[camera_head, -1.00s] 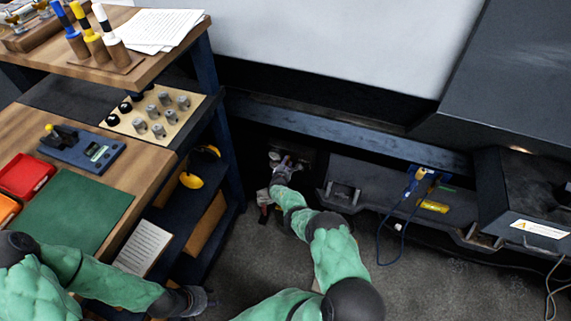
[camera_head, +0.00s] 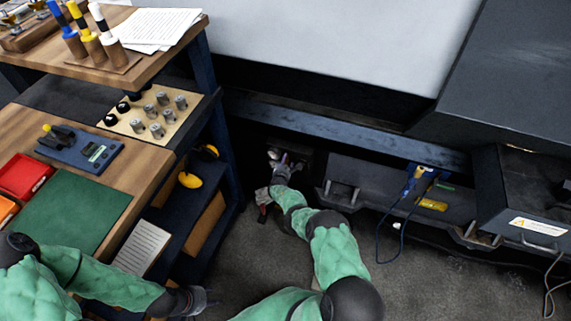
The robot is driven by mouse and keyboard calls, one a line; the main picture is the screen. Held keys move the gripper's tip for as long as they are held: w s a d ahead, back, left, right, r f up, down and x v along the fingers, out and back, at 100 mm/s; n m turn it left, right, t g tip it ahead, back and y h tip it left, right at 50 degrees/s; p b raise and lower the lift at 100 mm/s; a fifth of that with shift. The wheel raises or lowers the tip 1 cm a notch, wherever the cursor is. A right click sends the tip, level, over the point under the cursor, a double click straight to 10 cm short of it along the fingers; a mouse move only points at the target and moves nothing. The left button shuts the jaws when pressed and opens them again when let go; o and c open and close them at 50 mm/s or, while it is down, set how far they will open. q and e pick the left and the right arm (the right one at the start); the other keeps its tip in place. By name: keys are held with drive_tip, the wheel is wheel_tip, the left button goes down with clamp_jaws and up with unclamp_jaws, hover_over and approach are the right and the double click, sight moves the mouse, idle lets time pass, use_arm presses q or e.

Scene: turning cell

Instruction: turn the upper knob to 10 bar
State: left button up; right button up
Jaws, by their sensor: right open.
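My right gripper (camera_head: 276,158) reaches into the dark recess under the machine, between the bench and the grey tray. It is small and shaded there. The upper knob cannot be made out; the gripper and the shadow cover that spot. A small red part (camera_head: 262,196) shows just below and left of my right wrist. My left gripper (camera_head: 205,300) hangs low beside the bench's lower shelf, apart from any object; its fingers are too small to read.
The wooden bench (camera_head: 165,140) with its blue post stands left of my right arm. The grey tray (camera_head: 375,190) with a blue cable (camera_head: 379,235) and a yellow item (camera_head: 433,205) lies to the right. A blue beam (camera_head: 340,128) runs above. Grey floor is clear below.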

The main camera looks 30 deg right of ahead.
drive_tip(key=shift+a, duration=0.15)
drive_tip(key=v, duration=1.1)
drive_tip(key=shift+s, duration=0.35)
drive_tip(key=shift+a+r, duration=0.1)
drive_tip(key=shift+a, duration=0.05)
drive_tip(key=shift+w, duration=0.1)
